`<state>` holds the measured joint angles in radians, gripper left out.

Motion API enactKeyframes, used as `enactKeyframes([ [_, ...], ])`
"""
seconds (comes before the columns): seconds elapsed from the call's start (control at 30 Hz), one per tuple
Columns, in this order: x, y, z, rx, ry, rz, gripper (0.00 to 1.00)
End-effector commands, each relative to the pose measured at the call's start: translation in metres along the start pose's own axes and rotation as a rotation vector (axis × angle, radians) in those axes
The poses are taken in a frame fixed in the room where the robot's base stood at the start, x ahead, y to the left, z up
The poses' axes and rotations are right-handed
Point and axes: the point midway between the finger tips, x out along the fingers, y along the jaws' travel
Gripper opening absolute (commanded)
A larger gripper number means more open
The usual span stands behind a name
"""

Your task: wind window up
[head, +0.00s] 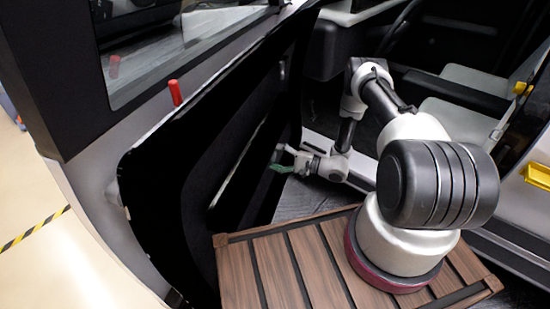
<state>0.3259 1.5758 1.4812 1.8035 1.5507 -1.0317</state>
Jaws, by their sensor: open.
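The open car door (215,180) stands left of my arm, its black inner panel facing me. Its window (160,45) is at the upper left in a dark frame. A red pin on the sill is mirrored in the pane, so glass seems to be there; its top edge is out of view. My gripper (284,160) is at the door's inner panel, low and toward the far edge. Its fingers are open, with a green part at the tip. I cannot tell if it touches the panel. No window crank or switch can be made out clearly.
The red pin (175,92) stands up from the door sill. My arm stands on a slatted wooden platform (285,265). The car seat (460,108) and cabin lie to the right, with yellow parts (538,176) at the edge. Pale floor with a striped line (35,228) is left.

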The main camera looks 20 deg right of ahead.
Motion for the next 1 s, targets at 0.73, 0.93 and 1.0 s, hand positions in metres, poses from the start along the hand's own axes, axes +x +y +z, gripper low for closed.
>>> enactKeyframes([
  [0.73, -0.112, 0.001, 0.0, 0.001, -0.001, 0.001, 0.66],
  [0.93, -0.112, 0.001, 0.0, 0.001, -0.001, 0.001, 0.66],
  [1.0, -0.112, 0.001, 0.0, 0.001, -0.001, 0.001, 0.66],
])
